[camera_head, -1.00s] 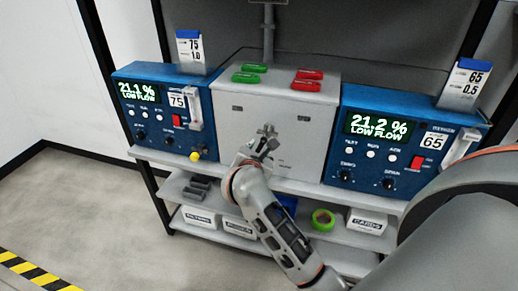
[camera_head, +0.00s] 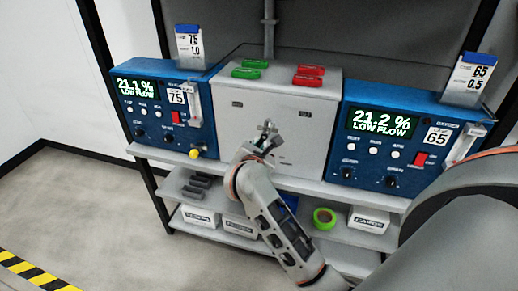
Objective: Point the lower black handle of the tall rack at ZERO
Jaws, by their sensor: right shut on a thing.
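The tall grey cabinet (camera_head: 285,115), which seems to be the tall rack, stands between two blue analysers. My right gripper (camera_head: 267,132) is at the lower middle of its front face. Its fingers are shut, on what seems to be the lower black handle. The handle is hidden by the gripper and wrist, so I cannot tell which way it points. No ZERO mark can be read. My left gripper is not in view.
The left analyser (camera_head: 160,90) and right analyser (camera_head: 385,130) flank the cabinet on the shelf. Green clips (camera_head: 250,68) and red clips (camera_head: 310,75) lie on its top. Below are white bins (camera_head: 368,220) and a green tape roll (camera_head: 324,217).

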